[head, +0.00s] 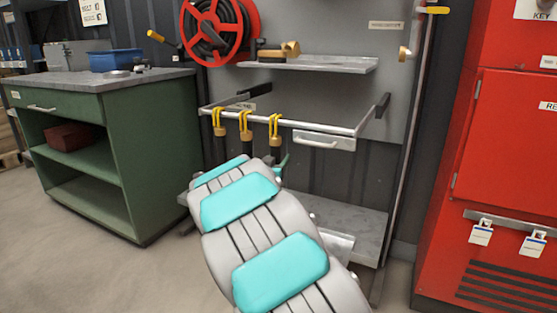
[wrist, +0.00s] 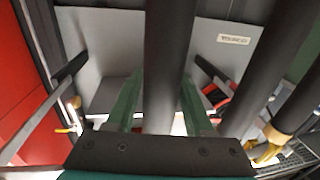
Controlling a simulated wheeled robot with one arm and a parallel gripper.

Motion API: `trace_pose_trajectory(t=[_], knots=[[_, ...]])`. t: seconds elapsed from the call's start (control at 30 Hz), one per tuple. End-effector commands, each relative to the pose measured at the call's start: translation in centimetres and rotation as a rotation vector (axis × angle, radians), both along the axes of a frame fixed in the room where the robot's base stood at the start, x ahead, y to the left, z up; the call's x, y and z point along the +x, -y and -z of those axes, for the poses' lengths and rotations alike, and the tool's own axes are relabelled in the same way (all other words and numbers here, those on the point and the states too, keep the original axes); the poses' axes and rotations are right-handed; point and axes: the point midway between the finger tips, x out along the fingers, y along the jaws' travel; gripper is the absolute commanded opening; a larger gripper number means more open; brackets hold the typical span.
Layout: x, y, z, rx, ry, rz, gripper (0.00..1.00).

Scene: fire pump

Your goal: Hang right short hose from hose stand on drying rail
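Three short black hoses hang side by side in the head view, each below a yellow strap at the rail (head: 322,127). The right hose, under the right yellow strap (head: 275,128), is partly hidden by my arm. In the wrist view this dark hose (wrist: 168,60) runs upright between the two green fingers of my gripper (wrist: 162,90). The fingers are close on both sides of it; whether they press on it is unclear. In the head view my gripper (head: 281,164) is mostly hidden behind my arm, just below the straps.
The middle hose (wrist: 255,70) is close on the right in the wrist view. A red hose reel (head: 240,30) and a shelf (head: 310,65) are above the rail. A green workbench (head: 150,150) stands left, a red cabinet (head: 510,130) right. Open floor lies at front left.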

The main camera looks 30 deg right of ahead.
Motion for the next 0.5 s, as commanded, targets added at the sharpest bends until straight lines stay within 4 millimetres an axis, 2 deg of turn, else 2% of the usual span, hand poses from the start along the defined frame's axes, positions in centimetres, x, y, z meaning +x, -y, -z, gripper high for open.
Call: trace_pose_trajectory(t=[0.03,0.17,0.5], knots=[[0.0,0.0,0.02,0.0,0.0,0.0,0.59],[-0.01,0.01,0.05,0.001,-0.001,0.0,0.74],[-0.33,-0.34,0.05,0.001,-0.001,0.0,0.74]])
